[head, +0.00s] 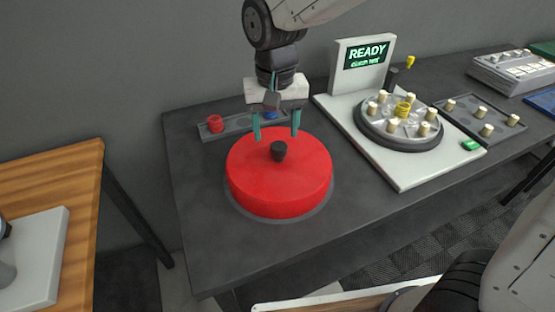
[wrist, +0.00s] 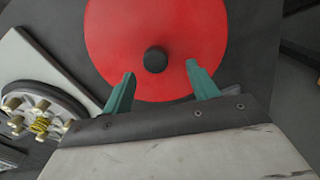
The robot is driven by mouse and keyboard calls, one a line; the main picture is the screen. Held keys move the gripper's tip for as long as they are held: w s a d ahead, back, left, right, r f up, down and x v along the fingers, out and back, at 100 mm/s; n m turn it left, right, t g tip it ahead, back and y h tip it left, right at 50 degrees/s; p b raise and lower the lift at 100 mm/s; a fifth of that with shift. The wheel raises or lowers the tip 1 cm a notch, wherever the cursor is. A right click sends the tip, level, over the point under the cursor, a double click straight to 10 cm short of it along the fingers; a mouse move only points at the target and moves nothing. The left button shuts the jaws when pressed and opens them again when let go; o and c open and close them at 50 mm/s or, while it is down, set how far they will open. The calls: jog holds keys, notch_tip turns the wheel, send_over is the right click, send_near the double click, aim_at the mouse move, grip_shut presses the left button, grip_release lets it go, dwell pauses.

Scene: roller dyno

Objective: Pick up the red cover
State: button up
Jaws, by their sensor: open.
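The red cover (head: 280,185) is a thick round disc lying flat on the dark table, with a black knob (head: 279,150) standing at the centre of its top. In the wrist view the cover (wrist: 155,35) and the knob (wrist: 155,60) show straight ahead. My gripper (head: 276,138) is open and empty, with teal fingers pointing down. It appears above or just behind the knob in the head view. In the wrist view the fingertips (wrist: 160,70) lie either side of the knob's line and a little short of it. The gap in height cannot be told.
A grey tray (head: 238,127) with a red and a blue piece lies behind the cover. To the right stands a white base (head: 400,178) with a round peg fixture (head: 398,140) and a screen reading READY (head: 366,55). A second tray (head: 462,117) holds several pegs. The table's front is clear.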

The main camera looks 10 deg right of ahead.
aim_at(279, 145)
jog(key=f, duration=0.5)
jog(key=shift+s+d+f, duration=0.1)
jog(key=shift+d+f, duration=0.15)
jog(key=shift+d, duration=0.1)
grip_shut()
jog(key=shift+r, duration=0.1)
